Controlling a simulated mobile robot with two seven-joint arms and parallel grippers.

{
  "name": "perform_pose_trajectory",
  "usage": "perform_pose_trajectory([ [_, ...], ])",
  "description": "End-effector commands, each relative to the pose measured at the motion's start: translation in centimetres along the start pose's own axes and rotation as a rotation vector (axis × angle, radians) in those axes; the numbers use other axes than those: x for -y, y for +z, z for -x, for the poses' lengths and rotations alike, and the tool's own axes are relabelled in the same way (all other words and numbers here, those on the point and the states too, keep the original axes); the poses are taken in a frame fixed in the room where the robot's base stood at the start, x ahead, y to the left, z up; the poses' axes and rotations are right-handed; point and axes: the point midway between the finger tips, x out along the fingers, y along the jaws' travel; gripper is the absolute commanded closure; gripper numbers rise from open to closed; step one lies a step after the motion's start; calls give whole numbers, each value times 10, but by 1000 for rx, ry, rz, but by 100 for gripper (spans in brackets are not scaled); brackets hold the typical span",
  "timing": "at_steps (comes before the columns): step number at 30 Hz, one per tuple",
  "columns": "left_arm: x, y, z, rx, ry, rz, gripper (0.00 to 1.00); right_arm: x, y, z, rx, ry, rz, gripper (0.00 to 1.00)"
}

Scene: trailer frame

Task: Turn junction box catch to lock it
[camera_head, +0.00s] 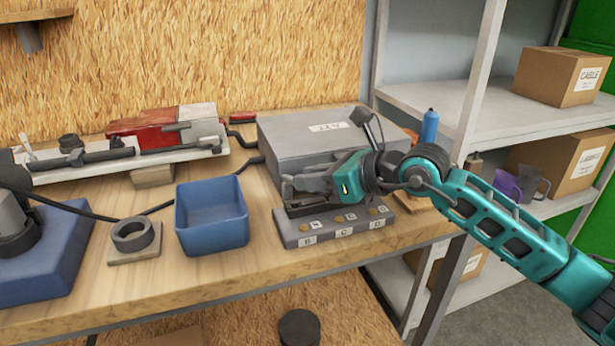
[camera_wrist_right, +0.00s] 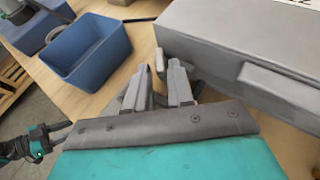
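The grey junction box (camera_head: 300,140) stands at the back right of the workbench, with a label on its lid. It also shows in the right wrist view (camera_wrist_right: 225,45). A small grey upright piece (camera_wrist_right: 160,60), perhaps the catch, shows at the box's near corner; its turn position is not clear. My right gripper (camera_head: 290,188) is at the box's front left, above the lettered grey strip. In the wrist view its two fingers (camera_wrist_right: 160,80) are apart, with the small piece appearing between or just beyond their tips; contact cannot be made out.
The lettered grey strip (camera_head: 300,238) lies in front of the box. A blue bin (camera_head: 212,238) and a ring on a plate (camera_head: 133,240) stand to the left. A blue bottle (camera_head: 429,128) is right of the box. Shelves with cartons (camera_head: 560,78) stand farther right.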

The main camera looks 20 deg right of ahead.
Motion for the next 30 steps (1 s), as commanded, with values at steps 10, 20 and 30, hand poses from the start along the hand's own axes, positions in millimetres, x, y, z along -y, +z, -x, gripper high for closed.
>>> perform_pose_trajectory([
  [10, 2, -4, -1, -10, -2, -3, 57, 0, 0, -12, 0, 0, 1, 78],
  [20, 4, -7, -2, -14, -3, -12, 57, 0, 0, -12, 0, 0, 1, 100],
  [30, 4, -4, -3, -13, -2, -13, 57, 1, -1, -12, -2, 9, 7, 100],
])
